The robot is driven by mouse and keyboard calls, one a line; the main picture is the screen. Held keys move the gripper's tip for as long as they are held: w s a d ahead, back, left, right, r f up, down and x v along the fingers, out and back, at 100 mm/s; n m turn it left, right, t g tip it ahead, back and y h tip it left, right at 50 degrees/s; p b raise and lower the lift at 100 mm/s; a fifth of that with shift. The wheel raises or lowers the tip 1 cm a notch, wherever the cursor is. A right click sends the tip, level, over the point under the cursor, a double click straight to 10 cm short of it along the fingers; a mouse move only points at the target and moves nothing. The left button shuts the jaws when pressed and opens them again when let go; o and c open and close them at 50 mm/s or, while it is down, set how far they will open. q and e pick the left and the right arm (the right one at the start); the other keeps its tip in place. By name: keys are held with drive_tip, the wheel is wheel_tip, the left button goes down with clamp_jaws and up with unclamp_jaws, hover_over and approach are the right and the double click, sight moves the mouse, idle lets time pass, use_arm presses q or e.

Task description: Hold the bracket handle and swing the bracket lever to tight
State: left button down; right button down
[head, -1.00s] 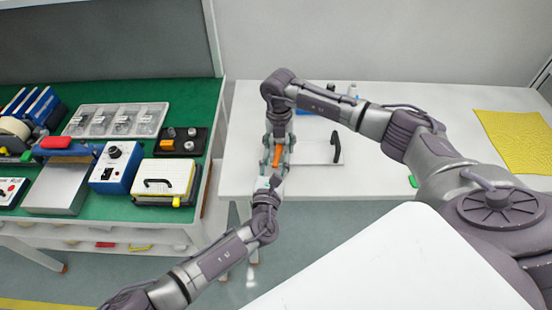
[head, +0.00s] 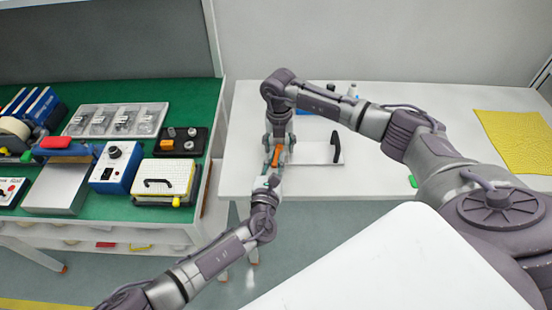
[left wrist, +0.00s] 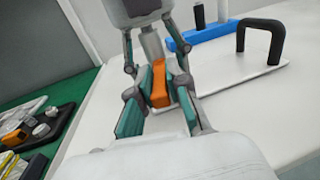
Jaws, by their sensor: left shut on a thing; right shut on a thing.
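The bracket has a white plate (head: 312,153) on the white table, with a black arched handle (head: 337,147) standing at its right, clear of both grippers. An orange lever (head: 276,156) is at the plate's left end; it also shows in the left wrist view (left wrist: 160,84). My left gripper (head: 273,170) comes from the near side, its teal-padded fingers around the orange lever, shut on it.
A blue item (left wrist: 208,33) with upright posts stands behind the plate. A yellow cloth (head: 515,140) lies at the right of the table. At left, a green-topped bench (head: 130,215) holds a blue box (head: 115,168), a tray of parts (head: 115,120) and tools.

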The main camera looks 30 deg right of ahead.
use_arm(q)
drive_tip(key=m+g+h, duration=0.2)
drive_tip(key=w+m+g+h, duration=0.1)
drive_tip(key=shift+w+a+r, duration=0.1)
drive_tip(key=shift+a+r, duration=0.1)
drive_tip(key=shift+a, duration=0.2)
drive_tip(key=m+g, duration=0.1)
drive_tip(key=g, duration=0.1)
drive_tip(key=w+m+g+h, duration=0.1)
drive_tip(key=g, duration=0.1)
drive_tip(key=m+g+h, duration=0.1)
drive_tip(key=shift+w+a+f+m+g, duration=0.15)
drive_tip(key=shift+a+f+m+g, duration=0.1)
drive_tip(key=shift+a+m+g, duration=0.15)
drive_tip(key=shift+w+m+g+h, duration=0.2)
drive_tip(key=shift+m+g+h, duration=0.15)
drive_tip(key=shift+g, duration=0.25)
drive_tip(key=c, duration=1.1)
unclamp_jaws()
drive_tip(key=a, duration=0.4)
drive_tip(key=s+a, duration=0.1)
drive_tip(key=a, duration=0.3)
drive_tip(key=s+a, duration=0.1)
drive_tip(key=a, duration=0.2)
drive_tip(key=shift+a, duration=0.4)
